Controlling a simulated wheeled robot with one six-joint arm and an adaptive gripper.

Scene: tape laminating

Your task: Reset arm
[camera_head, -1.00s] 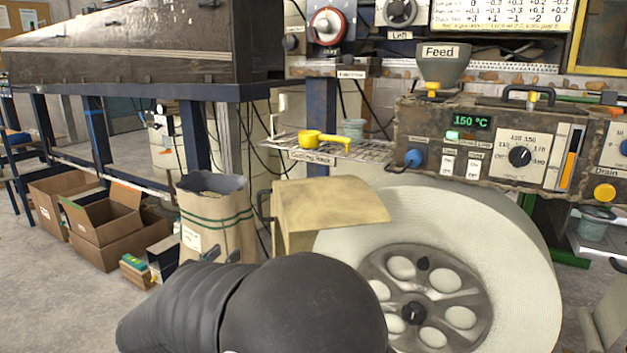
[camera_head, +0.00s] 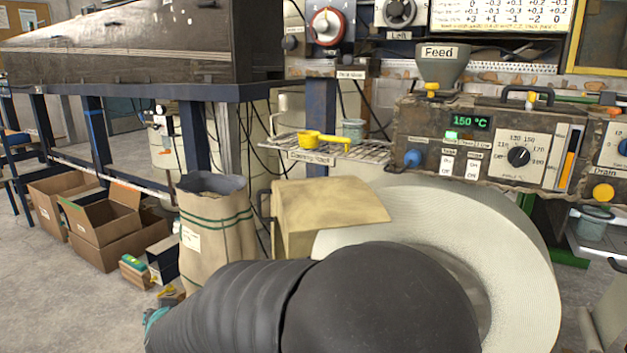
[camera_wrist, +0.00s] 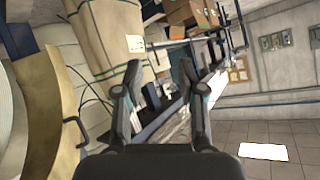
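My gripper (camera_wrist: 160,64) shows in the wrist view with its two dark fingers spread apart. It is open and nothing is between the fingertips. In the head view my dark arm fills the bottom middle, in front of the large white roll (camera_head: 525,265), and hides most of its hub. A small teal part shows at the arm's lower left end; the gripper fingers cannot be made out there.
A brown paper sack (camera_head: 215,225) and open cardboard boxes (camera_head: 105,235) stand on the floor at left. A tan cover (camera_head: 320,205) is beside the roll. A rack (camera_head: 340,150) holds a yellow scoop (camera_head: 322,137). The control panel (camera_head: 500,150) is at right.

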